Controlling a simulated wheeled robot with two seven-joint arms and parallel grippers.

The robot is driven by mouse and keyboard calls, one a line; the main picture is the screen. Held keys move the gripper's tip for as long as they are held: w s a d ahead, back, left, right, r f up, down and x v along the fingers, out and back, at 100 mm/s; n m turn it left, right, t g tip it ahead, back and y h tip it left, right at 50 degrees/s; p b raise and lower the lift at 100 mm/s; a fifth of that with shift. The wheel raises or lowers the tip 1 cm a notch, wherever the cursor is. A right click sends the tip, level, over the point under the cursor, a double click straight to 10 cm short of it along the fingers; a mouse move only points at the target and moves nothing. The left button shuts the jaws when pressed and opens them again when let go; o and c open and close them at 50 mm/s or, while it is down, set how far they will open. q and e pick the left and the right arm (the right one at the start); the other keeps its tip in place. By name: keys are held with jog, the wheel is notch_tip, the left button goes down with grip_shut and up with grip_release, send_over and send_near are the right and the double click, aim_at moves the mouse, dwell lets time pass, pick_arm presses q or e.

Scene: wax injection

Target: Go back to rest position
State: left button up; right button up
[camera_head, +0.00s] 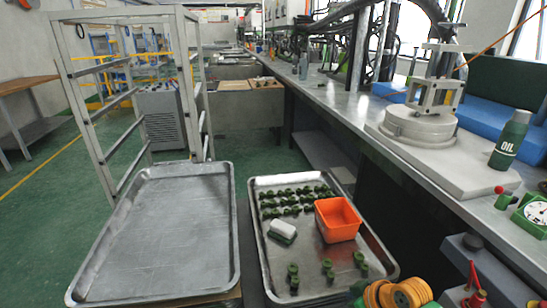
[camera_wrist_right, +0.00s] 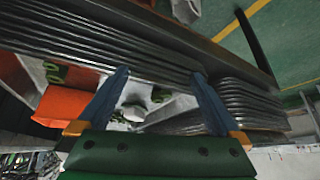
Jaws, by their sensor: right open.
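My right gripper (camera_wrist_right: 160,75) shows in the right wrist view, with two blue fingers spread wide apart on a green body. It is open, and nothing is held between the fingers. Behind the fingers are ridged grey metal edges, several green pieces and the orange bin (camera_wrist_right: 62,105) at the left. I cannot tell how far the fingers are from them. Neither gripper can be clearly made out in the head view, and my left gripper shows in no view.
An empty metal tray (camera_head: 165,230) lies at the left. The right tray (camera_head: 385,262) holds green pieces (camera_head: 290,200), an orange bin (camera_head: 338,220) and a white-topped block (camera_head: 283,229). A rack (camera_head: 75,100) stands behind. The right bench (camera_head: 340,100) carries a press (camera_head: 425,110) and oil bottle (camera_head: 510,140).

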jog(key=s+d+f+m+g+h+p, duration=0.1)
jog(key=s+d+f+m+h+p, duration=0.15)
jog(key=s+f, duration=0.45)
jog(key=s+d+f+m+h+p, duration=0.1)
jog(key=s+d+f+m, duration=0.3)
jog(key=f, duration=0.6)
jog(key=s+a+f+n+g+p, duration=0.1)
jog(key=s+a+f, duration=0.1)
jog(key=s, duration=1.1)
jog(key=s+a+f+n+g+p, duration=0.1)
jog(key=s+f, duration=0.3)
jog(key=s, duration=0.9)
jog(key=shift+a+f+g+h, duration=0.25)
jog(key=shift+a+g+h, duration=0.1)
jog(key=shift+a+g, duration=0.2)
